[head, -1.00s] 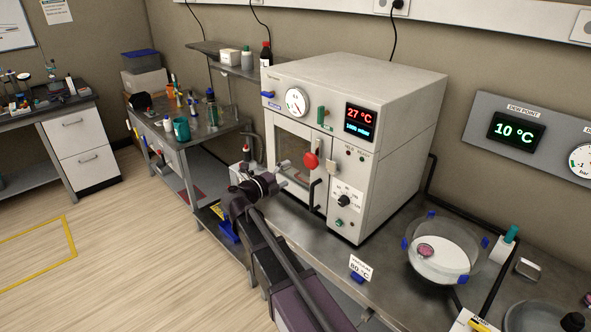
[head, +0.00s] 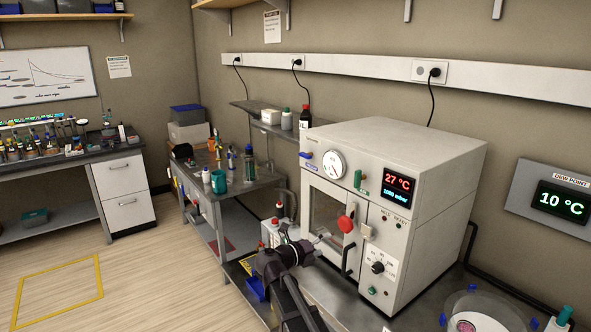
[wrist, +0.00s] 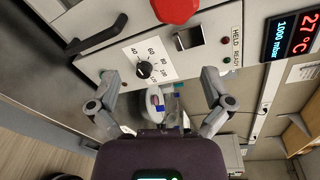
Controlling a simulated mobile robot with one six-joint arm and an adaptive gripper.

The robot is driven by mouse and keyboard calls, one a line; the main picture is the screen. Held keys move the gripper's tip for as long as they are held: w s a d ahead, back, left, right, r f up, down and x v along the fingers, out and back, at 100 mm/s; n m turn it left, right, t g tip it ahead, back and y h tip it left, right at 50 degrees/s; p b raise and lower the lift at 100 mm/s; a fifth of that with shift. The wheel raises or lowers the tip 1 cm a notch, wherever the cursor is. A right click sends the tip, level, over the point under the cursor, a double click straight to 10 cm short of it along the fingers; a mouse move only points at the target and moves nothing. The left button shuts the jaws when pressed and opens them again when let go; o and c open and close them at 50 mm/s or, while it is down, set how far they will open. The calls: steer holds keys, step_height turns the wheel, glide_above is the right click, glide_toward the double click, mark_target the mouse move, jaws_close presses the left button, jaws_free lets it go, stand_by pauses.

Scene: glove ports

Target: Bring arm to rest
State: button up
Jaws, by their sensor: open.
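My gripper (head: 318,240) is in front of the white vacuum oven (head: 445,150), near the lower part of its front. In the wrist view my gripper (wrist: 160,85) has its two fingers spread wide with nothing held between them. Past the fingers the oven's front panel shows a black dial (wrist: 144,69), a red knob (wrist: 176,8) and a black handle (wrist: 98,36). The fingers look apart from the panel, though the exact gap is hard to tell. My arm comes up from the bottom edge of the head view.
The oven stands on a metal bench (head: 350,303). A clear round vessel (head: 480,305) is cut off at the lower right. A side table (head: 262,182) with bottles and a teal cup (head: 219,182) stands left of the oven. The wooden floor at left is open.

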steer(key=s+d+f+m+g+y, duration=0.55)
steer(key=s+d+f+m, duration=0.4)
steer(key=m, duration=0.75)
steer(key=s+a+f+m+g+y, duration=0.1)
steer(key=s+f+m+g+y, duration=0.1)
steer(key=s+m, duration=0.4)
steer(key=s+a+f+m+g+y, duration=0.1)
steer(key=s+f+m+y, duration=0.4)
steer(key=m, duration=1)
steer(key=shift+s+m+g+y, duration=0.3)
steer(key=shift+s+g+y, duration=0.1)
steer(key=shift+y, duration=0.35)
